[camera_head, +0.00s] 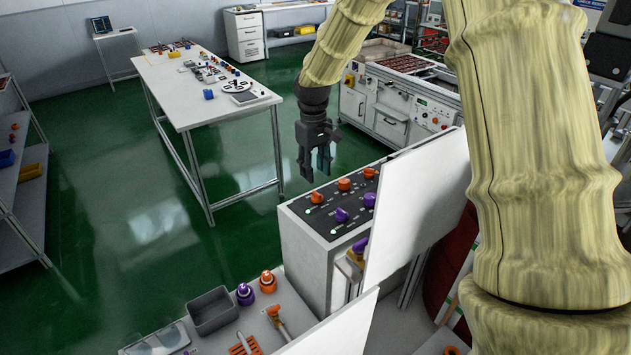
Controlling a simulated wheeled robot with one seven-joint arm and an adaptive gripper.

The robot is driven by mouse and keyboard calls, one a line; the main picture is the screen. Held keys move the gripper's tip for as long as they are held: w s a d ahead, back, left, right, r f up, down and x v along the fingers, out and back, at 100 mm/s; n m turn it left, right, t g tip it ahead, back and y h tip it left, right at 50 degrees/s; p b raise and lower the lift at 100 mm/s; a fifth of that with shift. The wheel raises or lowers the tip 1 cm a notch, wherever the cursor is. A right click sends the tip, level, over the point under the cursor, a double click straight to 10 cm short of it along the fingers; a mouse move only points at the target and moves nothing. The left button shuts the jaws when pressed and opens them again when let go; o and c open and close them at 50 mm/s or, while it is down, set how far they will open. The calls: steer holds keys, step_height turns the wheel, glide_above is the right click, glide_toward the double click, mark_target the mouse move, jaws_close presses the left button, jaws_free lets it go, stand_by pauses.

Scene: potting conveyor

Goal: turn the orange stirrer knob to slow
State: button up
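A white control box (302,250) has a dark sloped panel on top. Orange knobs sit along its far side: a left one (317,197), a middle one (344,184) and a right one (370,172). Purple knobs (342,214) sit nearer me. The panel's labels are too small to read, so I cannot tell which orange knob is the stirrer or its setting. My gripper (315,172) points down in the air, above and beyond the left orange knob, apart from the panel. Its fingers look spread with nothing between them.
White upright panels (418,205) stand at the box's right side. A lower bench in front holds a grey bin (212,310), purple and orange round items and orange-handled tools. A long white table (190,90) stands behind left. Green floor is open between.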

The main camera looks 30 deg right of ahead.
steer(key=shift+w+r, duration=0.15)
steer(key=shift+r, duration=2.35)
